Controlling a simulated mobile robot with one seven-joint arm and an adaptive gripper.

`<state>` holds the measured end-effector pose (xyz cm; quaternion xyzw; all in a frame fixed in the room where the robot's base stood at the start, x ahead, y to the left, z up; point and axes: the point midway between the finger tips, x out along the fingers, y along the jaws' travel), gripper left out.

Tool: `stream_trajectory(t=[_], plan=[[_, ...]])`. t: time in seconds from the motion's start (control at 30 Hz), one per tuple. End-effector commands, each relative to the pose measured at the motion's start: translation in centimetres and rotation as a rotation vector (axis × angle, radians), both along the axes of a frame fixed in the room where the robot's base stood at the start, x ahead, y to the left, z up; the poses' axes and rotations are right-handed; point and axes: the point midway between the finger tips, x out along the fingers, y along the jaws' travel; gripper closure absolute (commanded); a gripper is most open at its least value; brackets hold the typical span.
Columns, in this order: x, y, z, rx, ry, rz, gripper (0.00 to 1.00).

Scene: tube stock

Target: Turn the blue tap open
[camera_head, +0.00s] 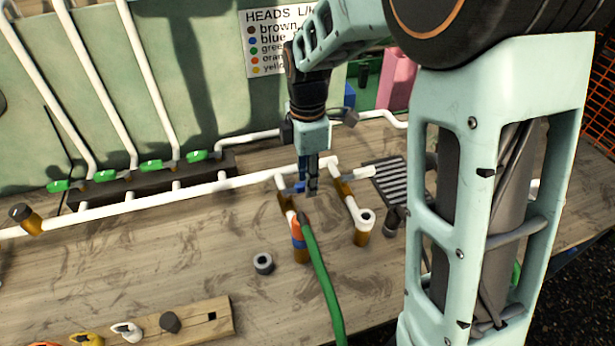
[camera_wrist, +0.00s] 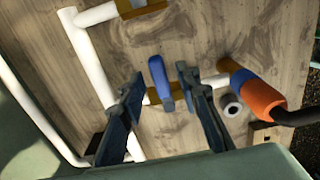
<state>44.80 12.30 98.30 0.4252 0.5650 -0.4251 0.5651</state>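The blue tap (camera_wrist: 160,80) is a blue lever handle on a brass-coloured fitting in a white pipe branch. In the wrist view the lever sits between the two fingers of my gripper (camera_wrist: 159,74), with a gap on each side. The fingers are open. In the head view my gripper (camera_head: 308,187) points down over the pipe branch, and only a small blue piece of the tap (camera_head: 295,188) shows beside the fingers. The rest of the tap is hidden there.
A green hose (camera_head: 322,275) runs from an orange-and-blue fitting (camera_head: 299,240) close by the tap; the fitting also shows in the wrist view (camera_wrist: 262,97). A white branch with an open end (camera_head: 366,217) stands to the right. Green taps (camera_head: 151,165) line the back. A grey ring (camera_head: 263,263) lies on the bench.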

Motion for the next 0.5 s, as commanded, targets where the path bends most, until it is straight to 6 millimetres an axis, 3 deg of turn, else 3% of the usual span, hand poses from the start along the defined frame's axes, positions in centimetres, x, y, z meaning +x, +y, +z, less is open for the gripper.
stream_trajectory(t=[0.13, 0.4, 0.5], plan=[[0.0, 0.0, 0.01, 0.0, 0.0, 0.0, 0.7], [0.01, -0.01, 0.03, 0.0, 0.0, -0.001, 0.98], [0.01, -0.01, 0.04, 0.0, 0.0, -0.001, 1.0]])
